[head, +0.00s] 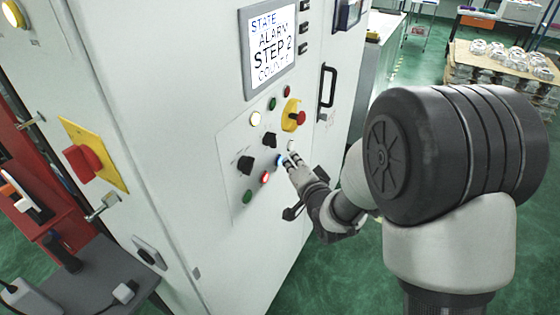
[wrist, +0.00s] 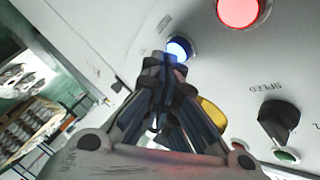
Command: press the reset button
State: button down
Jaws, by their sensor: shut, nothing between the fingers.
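A lit blue button (head: 280,161) sits low on the control panel of the white cabinet, and it also shows in the wrist view (wrist: 179,49). I cannot read a reset label beside it. My gripper (head: 291,159) is shut and empty, its fingertips right at the blue button. In the wrist view the closed fingertips (wrist: 164,62) overlap the lower left edge of the button. I cannot tell whether they touch it. The cabinet's screen (head: 270,45) reads STATE ALARM, STEP 2.
A red button (head: 265,177), black knobs (head: 245,164) and a red emergency stop on yellow (head: 298,118) are close by on the panel. A black door handle (head: 327,87) projects to the right. A red-and-yellow switch (head: 85,161) is on the cabinet's left side.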

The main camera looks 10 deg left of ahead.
jog(key=shift+w+a, duration=0.1)
jog(key=shift+a, duration=0.3)
dwell(0.3)
jog(key=shift+d, duration=0.1)
jog(key=shift+s+d+b, duration=0.25)
jog(key=shift+d+b, duration=0.2)
jog(key=shift+d, duration=0.25)
jog(key=shift+d, duration=0.1)
jog(key=shift+s+d+b, duration=0.1)
jog(key=shift+s+d, duration=0.2)
jog(key=shift+d, duration=0.45)
jog(key=shift+s+d+b, duration=0.15)
jog(key=shift+s+d, duration=0.15)
jog(key=shift+d, duration=0.45)
jog(key=shift+s+d+b, duration=0.1)
jog(key=shift+s+d, duration=0.2)
jog(key=shift+d, duration=0.45)
